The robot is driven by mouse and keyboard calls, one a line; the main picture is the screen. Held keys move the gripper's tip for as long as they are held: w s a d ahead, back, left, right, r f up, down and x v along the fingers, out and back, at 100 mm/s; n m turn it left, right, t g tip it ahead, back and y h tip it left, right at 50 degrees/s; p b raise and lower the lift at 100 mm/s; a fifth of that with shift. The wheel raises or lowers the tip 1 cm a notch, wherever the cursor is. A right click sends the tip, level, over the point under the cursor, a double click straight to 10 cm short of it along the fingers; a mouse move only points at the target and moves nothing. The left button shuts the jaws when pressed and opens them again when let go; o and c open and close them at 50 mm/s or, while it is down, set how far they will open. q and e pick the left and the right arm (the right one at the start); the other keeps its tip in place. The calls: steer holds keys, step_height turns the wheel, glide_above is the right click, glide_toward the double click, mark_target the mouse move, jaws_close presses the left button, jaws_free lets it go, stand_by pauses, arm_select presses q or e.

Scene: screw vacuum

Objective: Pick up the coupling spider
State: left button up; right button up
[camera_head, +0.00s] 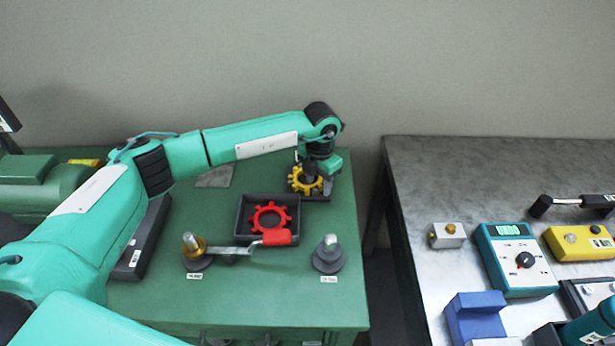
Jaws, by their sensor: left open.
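Two toothed, ring-shaped spiders are in the head view. The yellow spider (299,183) lies in a small dark tray (318,198) at the back right of the green table. The red spider (263,222) lies in a larger dark tray (243,206) in front of it. My left gripper (317,182) points down at the yellow spider's right side, with its jaws open. It partly hides the yellow spider, and I cannot tell whether a finger touches it. My right gripper is not in view.
A red-handled tool (274,238) lies in front of the red spider's tray, by a brass-collared post (191,246). A grey post (327,252) stands to the right. A gap separates the green table (270,307) from a metal bench (430,180) holding a teal meter (514,262).

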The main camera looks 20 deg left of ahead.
arm_select(q)
jaws_close()
steer(key=shift+r, duration=0.15)
